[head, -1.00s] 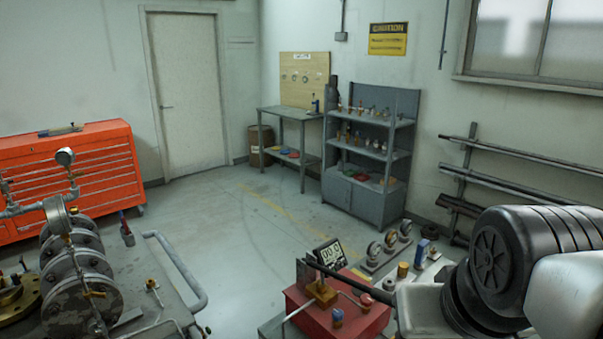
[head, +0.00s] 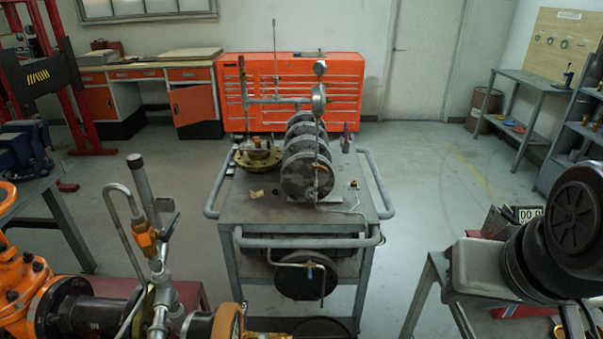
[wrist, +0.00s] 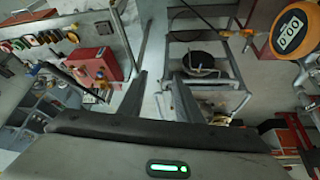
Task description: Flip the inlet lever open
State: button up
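The orange valve assembly (head: 25,290) stands at the lower left of the head view, with grey pipework and a small orange fitting (head: 146,243) on a thin bent tube. I cannot tell which part is the inlet lever or how it is set. The wrist view shows an orange round gauge (wrist: 292,32) reading about 00.0 at the upper right, with a thin tube and fittings left of it. My gripper (wrist: 161,80) shows in the wrist view with its two fingers apart and nothing visible between them. It is away from the gauge and fittings.
A grey cart (head: 245,207) with stacked flanges (head: 307,176) and a gauge stands in the middle. A red box (wrist: 96,63) and a side table with tools lie left in the wrist view. An orange tool chest (head: 340,85) is at the back. Floor (head: 425,190) is open right of the cart.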

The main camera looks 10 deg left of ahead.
aim_at(244, 307)
jog(key=u, duration=0.4)
jog(key=i+l+u, duration=0.1)
jog(key=u, duration=0.3)
jog(key=l+u, duration=0.1)
jog(key=u, duration=0.3)
jog(key=l+u, duration=0.1)
jog(key=u, duration=0.25)
jog(key=j+z, duration=0.1)
jog(key=j, duration=0.35)
